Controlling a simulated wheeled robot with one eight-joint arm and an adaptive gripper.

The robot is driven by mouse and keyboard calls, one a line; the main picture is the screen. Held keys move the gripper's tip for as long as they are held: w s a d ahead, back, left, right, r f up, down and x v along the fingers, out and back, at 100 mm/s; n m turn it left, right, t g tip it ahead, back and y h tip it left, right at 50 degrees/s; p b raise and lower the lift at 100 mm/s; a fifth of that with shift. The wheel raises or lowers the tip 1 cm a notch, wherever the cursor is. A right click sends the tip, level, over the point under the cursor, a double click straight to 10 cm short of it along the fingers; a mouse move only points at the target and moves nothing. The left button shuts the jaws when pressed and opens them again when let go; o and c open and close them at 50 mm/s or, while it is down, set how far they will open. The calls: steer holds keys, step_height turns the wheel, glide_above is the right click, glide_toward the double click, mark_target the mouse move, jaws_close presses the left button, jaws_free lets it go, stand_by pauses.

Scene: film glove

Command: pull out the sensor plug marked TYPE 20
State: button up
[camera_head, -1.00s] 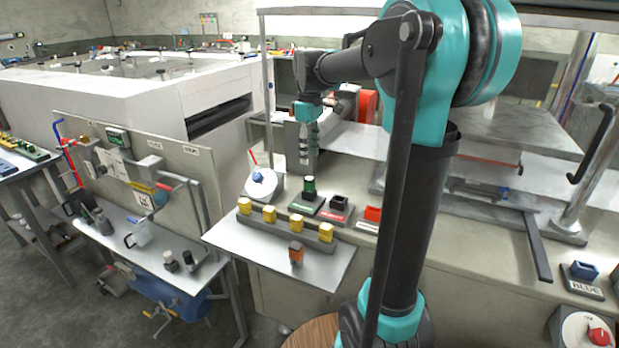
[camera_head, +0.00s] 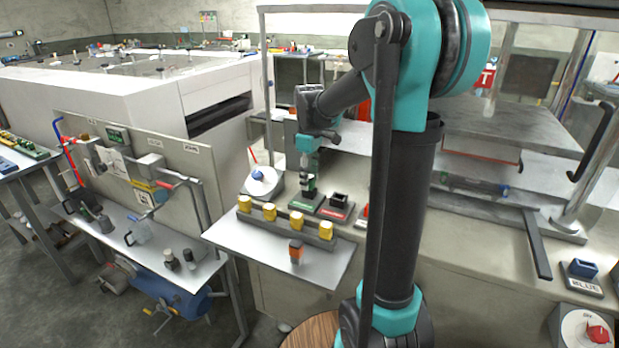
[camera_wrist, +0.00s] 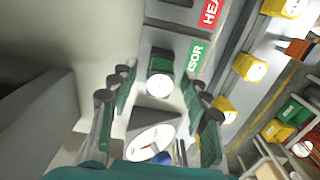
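The green sensor plug (camera_head: 309,187) stands upright in the block with the green label (camera_head: 305,204) on the bench. In the wrist view the plug (camera_wrist: 160,76) shows a pale round top, next to a green label ending in "SOR" (camera_wrist: 194,62). No TYPE 20 marking can be read. My gripper (camera_head: 307,180) points down just above the plug, overlapping it in the head view. In the wrist view my gripper (camera_wrist: 158,92) is open, its fingers left and right of the plug with gaps on both sides.
A block with a red label (camera_head: 336,208) sits right beside the green one. A dial box with a blue knob (camera_head: 259,175) is at its left. A grey rack (camera_head: 283,228) of several yellow plugs and an orange plug (camera_head: 296,252) occupy the shelf in front.

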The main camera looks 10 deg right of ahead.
mark_target(309, 176)
jaws_close()
steer(key=shift+r, duration=0.55)
stand_by(0.5)
steer(key=shift+r, duration=2.1)
steer(key=shift+r, duration=0.15)
steer(key=shift+r, duration=1.4)
